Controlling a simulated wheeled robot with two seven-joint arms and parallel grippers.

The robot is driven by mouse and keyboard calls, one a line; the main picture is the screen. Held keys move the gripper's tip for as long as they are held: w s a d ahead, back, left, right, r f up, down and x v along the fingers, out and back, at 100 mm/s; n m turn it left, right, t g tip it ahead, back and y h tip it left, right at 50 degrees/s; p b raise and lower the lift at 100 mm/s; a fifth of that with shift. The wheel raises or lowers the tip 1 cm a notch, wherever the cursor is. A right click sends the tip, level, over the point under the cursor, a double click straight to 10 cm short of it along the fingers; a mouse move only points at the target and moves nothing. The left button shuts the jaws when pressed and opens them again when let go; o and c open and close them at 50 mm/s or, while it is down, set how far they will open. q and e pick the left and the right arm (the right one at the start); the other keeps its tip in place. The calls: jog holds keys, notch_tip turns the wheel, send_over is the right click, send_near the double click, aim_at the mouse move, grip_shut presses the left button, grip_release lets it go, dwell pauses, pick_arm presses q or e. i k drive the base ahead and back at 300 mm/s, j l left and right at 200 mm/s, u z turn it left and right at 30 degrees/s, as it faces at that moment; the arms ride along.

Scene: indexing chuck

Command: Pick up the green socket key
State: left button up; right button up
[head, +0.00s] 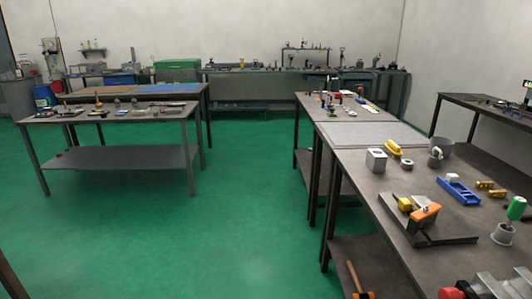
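A green-handled tool (516,208), which looks like the socket key, stands upright at the right edge of the near right workbench. Neither of my grippers shows in the head view.
The near right workbench (350,158) also carries a dark plate with an orange-and-yellow fixture (424,214), a blue tray-like part (458,191), a grey block (376,160) and a grey cup (440,148). Another table (120,118) stands left. Green floor (240,220) between them is clear.

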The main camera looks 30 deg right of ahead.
aim_at(518, 205)
jog(key=z, duration=2.6)
jog(key=j, duration=0.45)
jog(key=i+j+u, duration=0.1)
jog(key=j, duration=0.3)
